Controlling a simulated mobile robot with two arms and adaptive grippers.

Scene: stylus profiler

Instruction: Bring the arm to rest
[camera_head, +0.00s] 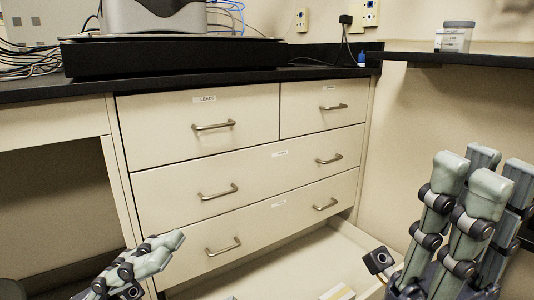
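My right gripper (470,185) is at the lower right, its several grey-green fingers extended upward and apart from the shorter dark digit at its left. It looks open, and I see nothing held in it. My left gripper (165,250) is at the lower left, its fingers pointing to the right in front of the cabinet; it is partly cut off by the frame edge, and its opening cannot be judged. Below the closed drawers, a bottom drawer (290,265) is pulled out, with a small pale and yellow item (338,292) in it.
The beige drawer cabinet (160,200) has several metal handles that stick out. A dark countertop (40,90) carries a black slab (170,56) with a grey instrument (155,17) on it. A lidded jar (456,38) stands on the right counter, above my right gripper.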

